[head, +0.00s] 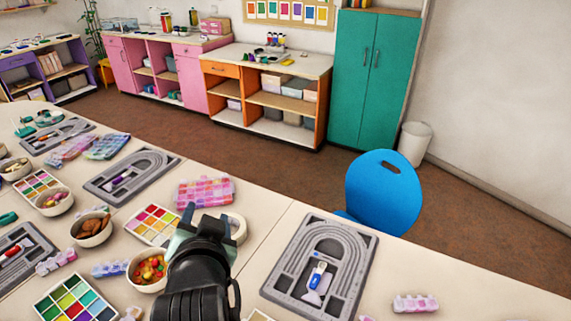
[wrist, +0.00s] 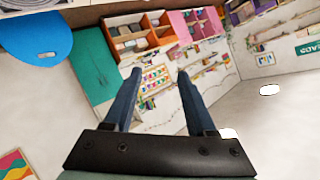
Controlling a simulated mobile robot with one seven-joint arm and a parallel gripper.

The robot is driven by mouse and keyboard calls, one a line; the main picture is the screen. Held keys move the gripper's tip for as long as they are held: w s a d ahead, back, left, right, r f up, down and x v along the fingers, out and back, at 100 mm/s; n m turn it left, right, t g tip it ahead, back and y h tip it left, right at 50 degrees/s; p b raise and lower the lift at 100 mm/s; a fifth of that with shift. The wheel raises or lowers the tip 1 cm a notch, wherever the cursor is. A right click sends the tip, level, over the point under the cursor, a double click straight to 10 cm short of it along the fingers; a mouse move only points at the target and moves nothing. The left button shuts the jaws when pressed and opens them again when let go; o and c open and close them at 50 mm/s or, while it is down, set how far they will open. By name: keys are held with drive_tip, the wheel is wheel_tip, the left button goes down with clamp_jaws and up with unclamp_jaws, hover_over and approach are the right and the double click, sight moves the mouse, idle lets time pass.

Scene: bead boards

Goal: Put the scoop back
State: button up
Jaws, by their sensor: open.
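A small scoop-like tool with a blue and white handle and a pale lilac end (head: 317,275) lies in the middle of the grey bead board (head: 275,278) at the right of the table. Similar small tools, one purple (head: 119,181) and one red-handled (head: 13,251), lie on other boards. I cannot tell which is the task's scoop. My gripper (head: 208,222) is raised over the table, left of the right-hand board and apart from it. In the wrist view the gripper (wrist: 158,76) has its two fingers spread with nothing between them.
A bowl of colourful beads (head: 150,270) and a white tape roll (head: 238,228) are close to my arm. A pink bead box (head: 205,190) lies behind. A blue chair (head: 383,190) stands past the table's far edge. Bare tabletop (head: 460,275) lies right of the board.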

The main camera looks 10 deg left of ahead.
drive_tip(key=w+d+r+t, duration=0.1)
drive_tip(key=d+r+t, duration=0.25)
drive_tip(key=r, duration=0.55)
drive_tip(key=d+r+t, duration=0.3)
drive_tip(key=d+r, duration=0.1)
drive_tip(key=r, duration=0.5)
drive_tip(key=s+d+r+t+h, duration=0.1)
drive_tip(key=s+d+r+t, duration=0.1)
drive_tip(key=r, duration=0.5)
drive_tip(key=s+d+r+n+t+h, duration=0.1)
drive_tip(key=s+d+r+t+h, duration=0.1)
drive_tip(key=r, duration=0.5)
drive_tip(key=s+d+r+n+t+h, duration=0.1)
drive_tip(key=s+d+r+t, duration=0.3)
drive_tip(key=s+r, duration=0.3)
drive_tip(key=shift+s+d, duration=0.3)
drive_tip(key=shift+d, duration=0.35)
